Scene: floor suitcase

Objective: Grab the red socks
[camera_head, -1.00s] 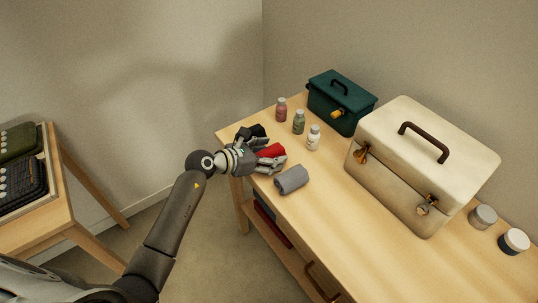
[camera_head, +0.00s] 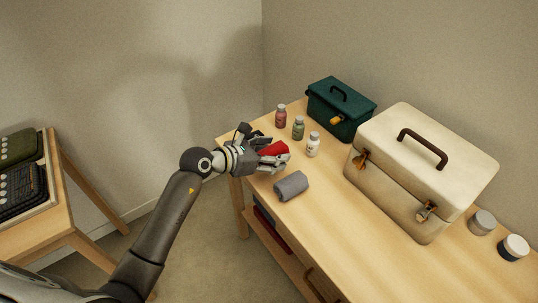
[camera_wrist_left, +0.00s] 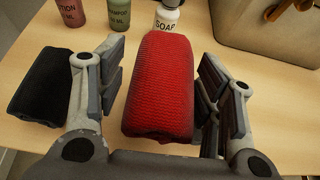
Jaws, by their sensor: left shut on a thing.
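The rolled red socks (camera_head: 276,149) lie near the table's far left end, and they also show in the left wrist view (camera_wrist_left: 160,88). My left gripper (camera_head: 272,153) is around them, with one finger on each side. In the left wrist view my left gripper (camera_wrist_left: 167,88) is shut on the socks, the right finger close against them and a narrow gap showing at the left finger. The socks appear to rest on the table. My right gripper is not in view.
Several small bottles (camera_head: 313,145) stand behind. A green box (camera_head: 340,112) and a cream case (camera_head: 400,165) take up the table's back.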

